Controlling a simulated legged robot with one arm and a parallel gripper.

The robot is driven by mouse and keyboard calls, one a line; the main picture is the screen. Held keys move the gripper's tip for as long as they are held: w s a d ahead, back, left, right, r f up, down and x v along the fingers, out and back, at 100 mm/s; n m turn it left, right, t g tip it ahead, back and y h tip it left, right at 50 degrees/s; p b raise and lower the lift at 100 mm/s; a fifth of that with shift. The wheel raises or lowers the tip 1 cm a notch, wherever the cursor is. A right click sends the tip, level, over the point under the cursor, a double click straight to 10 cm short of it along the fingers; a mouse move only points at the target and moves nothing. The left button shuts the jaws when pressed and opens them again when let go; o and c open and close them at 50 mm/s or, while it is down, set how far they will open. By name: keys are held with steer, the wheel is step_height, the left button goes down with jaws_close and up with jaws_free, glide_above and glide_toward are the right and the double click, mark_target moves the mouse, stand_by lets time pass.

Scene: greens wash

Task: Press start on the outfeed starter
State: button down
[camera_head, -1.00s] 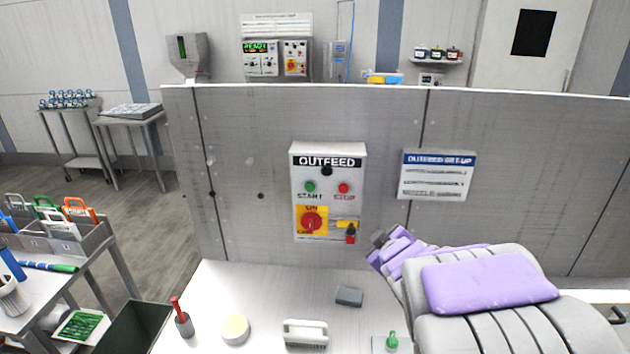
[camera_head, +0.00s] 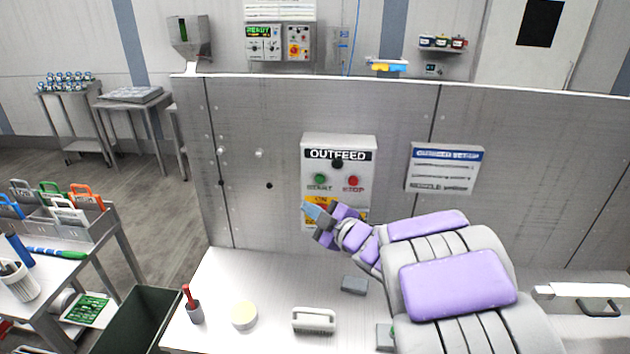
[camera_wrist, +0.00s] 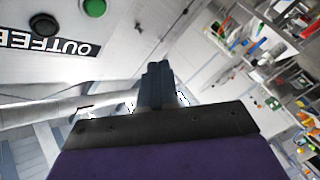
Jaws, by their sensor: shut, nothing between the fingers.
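The outfeed starter (camera_head: 363,143) is a light box on the grey panel, labelled OUTFEED. Its green START button (camera_head: 320,179) is at the left and its red STOP button (camera_head: 353,181) at the right. My gripper (camera_head: 310,213) is shut and empty, just below the START button in the picture, and covers much of the yellow ON switch plate (camera_head: 318,203). In the wrist view the green button (camera_wrist: 94,8) is at the top edge, apart from my gripper's shut fingers (camera_wrist: 157,75). The OUTFEED label (camera_wrist: 55,48) shows upside down there.
A set-up sign (camera_head: 444,169) hangs right of the starter. On the white counter below are a white brush (camera_head: 314,321), a round cream tub (camera_head: 244,316), a grey block (camera_head: 354,285) and a red-handled tool (camera_head: 190,298). A dark bin (camera_head: 145,318) stands left.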

mark_target(320, 179)
steer(key=w+d+p, duration=0.2)
steer(key=w+p, duration=0.1)
steer(key=w, duration=0.5)
steer(key=shift+w+d, duration=0.35)
steer(key=shift+w, duration=0.05)
steer(key=shift+a+r, duration=0.1)
steer(key=shift+a, duration=0.1)
stand_by(0.8)
